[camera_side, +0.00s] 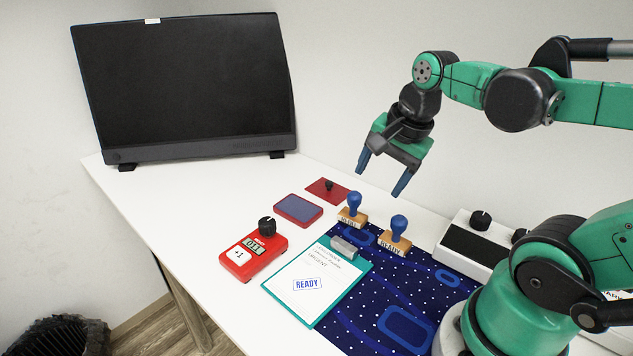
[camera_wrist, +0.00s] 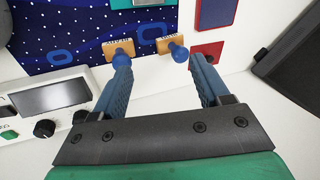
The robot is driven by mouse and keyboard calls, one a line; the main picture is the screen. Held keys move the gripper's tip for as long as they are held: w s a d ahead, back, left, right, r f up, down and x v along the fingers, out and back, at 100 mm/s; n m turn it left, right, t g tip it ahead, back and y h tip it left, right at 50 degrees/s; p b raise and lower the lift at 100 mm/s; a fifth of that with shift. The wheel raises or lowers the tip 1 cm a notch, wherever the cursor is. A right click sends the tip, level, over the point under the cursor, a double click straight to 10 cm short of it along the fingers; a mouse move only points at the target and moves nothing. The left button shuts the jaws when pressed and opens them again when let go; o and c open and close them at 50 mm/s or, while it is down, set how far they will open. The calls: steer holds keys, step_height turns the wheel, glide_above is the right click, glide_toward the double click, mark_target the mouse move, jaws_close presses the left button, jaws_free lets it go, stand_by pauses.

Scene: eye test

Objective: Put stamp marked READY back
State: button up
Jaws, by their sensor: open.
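Two stamps with blue knob handles and wooden bases stand upright at the far edge of the dark blue mat. The right one (camera_side: 394,243) has lettering that looks like READY; it appears at left in the wrist view (camera_wrist: 118,46). The other stamp (camera_side: 352,215) has lettering too small to read; it is at right in the wrist view (camera_wrist: 171,43). My gripper (camera_side: 381,180) is open and empty, above and behind the stamps. In the wrist view its fingers (camera_wrist: 160,62) are spread, with both handles between or near the tips.
The mat (camera_side: 372,288) has several blue rounded outlines. A teal clipboard (camera_side: 317,316) holds paper printed READY. A blue ink pad (camera_side: 299,209), red plate with black knob (camera_side: 327,189) and red counter (camera_side: 252,258) stand left. A white knobbed device (camera_side: 470,246) stands right; a monitor (camera_side: 185,85) behind.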

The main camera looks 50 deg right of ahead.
steer(key=w+a+n+t, duration=0.3)
steer(key=a+n, duration=0.4)
steer(key=n, duration=0.9)
steer(key=shift+f+y, duration=0.3)
